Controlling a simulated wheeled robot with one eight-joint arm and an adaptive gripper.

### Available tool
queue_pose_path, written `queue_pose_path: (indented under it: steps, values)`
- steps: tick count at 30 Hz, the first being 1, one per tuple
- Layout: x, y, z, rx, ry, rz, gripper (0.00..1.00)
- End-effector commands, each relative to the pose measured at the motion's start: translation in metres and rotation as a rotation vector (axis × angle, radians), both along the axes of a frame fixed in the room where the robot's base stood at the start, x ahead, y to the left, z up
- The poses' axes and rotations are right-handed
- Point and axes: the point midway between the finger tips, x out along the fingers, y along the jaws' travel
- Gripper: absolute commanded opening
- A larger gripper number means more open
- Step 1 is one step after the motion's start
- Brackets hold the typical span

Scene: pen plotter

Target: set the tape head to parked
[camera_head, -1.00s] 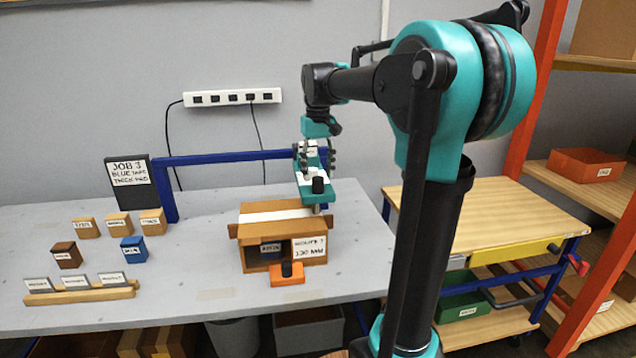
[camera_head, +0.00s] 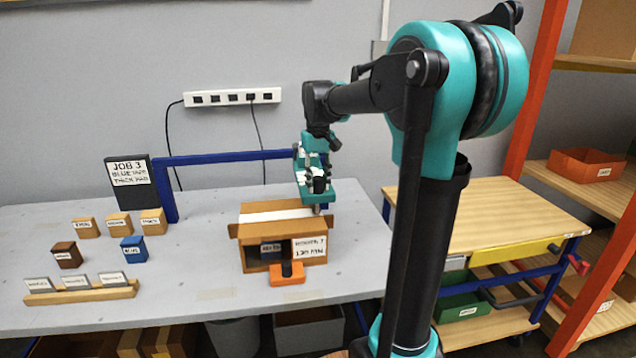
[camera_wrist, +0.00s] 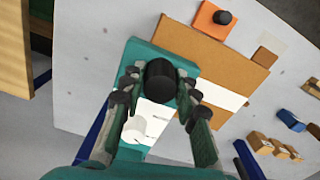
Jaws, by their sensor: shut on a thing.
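The teal tape head (camera_head: 346,190) stands over the right end of the carton (camera_head: 276,210), near the end of a blue rail (camera_head: 225,157). Its upright black knob (camera_head: 319,185) also shows in the wrist view (camera_wrist: 161,80), between my finger pads. My gripper (camera_wrist: 160,88) is shut on this knob from above; it also shows in the head view (camera_head: 314,175). A white cylinder (camera_wrist: 134,130) sits beside the knob in the wrist view. The fingers partly hide the head.
A white strip (camera_head: 276,215) runs across the carton top. An orange block (camera_head: 287,275) with a black knob sits in front. Coloured blocks (camera_head: 134,249), a card rack (camera_head: 80,294) and a dark job sign (camera_head: 130,190) stand at left. The bench's left front is partly clear.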

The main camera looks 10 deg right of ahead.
Motion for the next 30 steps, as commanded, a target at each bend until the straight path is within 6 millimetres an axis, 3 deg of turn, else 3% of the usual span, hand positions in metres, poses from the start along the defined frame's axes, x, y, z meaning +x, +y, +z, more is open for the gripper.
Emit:
queue_pose_path:
  steps: [2, 11, 17, 23, 30]
  values:
    - [0.000, 0.000, 0.000, 0.000, 0.000, 0.000, 0.00]
    - [0.000, 0.001, 0.000, 0.000, 0.000, 0.000, 0.00]
    - [0.000, 0.017, 0.000, 0.001, 0.000, 0.003, 0.00]
    - [0.000, 0.057, 0.000, 0.002, 0.000, 0.007, 0.00]
    - [0.000, 0.123, 0.000, 0.002, 0.000, 0.008, 0.00]
